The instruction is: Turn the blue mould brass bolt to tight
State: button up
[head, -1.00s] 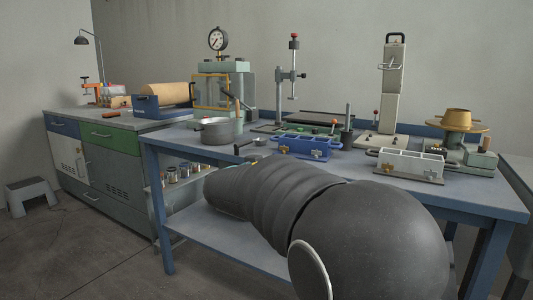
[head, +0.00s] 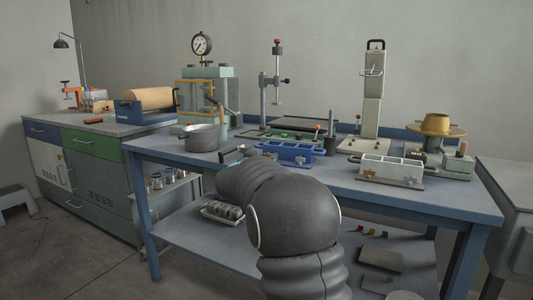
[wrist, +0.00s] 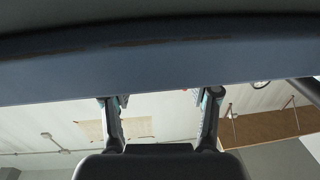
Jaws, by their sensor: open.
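The blue mould (head: 290,152) sits on the blue bench, right of the grey pot, with a small brass bolt (head: 299,159) on its front face. The bolt is too small to tell how tight it is. A dark blue edge crosses the wrist view close beyond the fingertips.
A green mould (head: 293,137) lies behind the blue one, and a white mould (head: 391,167) with brass fittings stands to the right. The pot (head: 203,137) is at the left. A press with a gauge (head: 202,43) and tall stands rise behind.

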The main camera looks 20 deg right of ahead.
jog(key=shift+x, duration=1.05)
grip_shut()
jog(key=shift+f, duration=0.1)
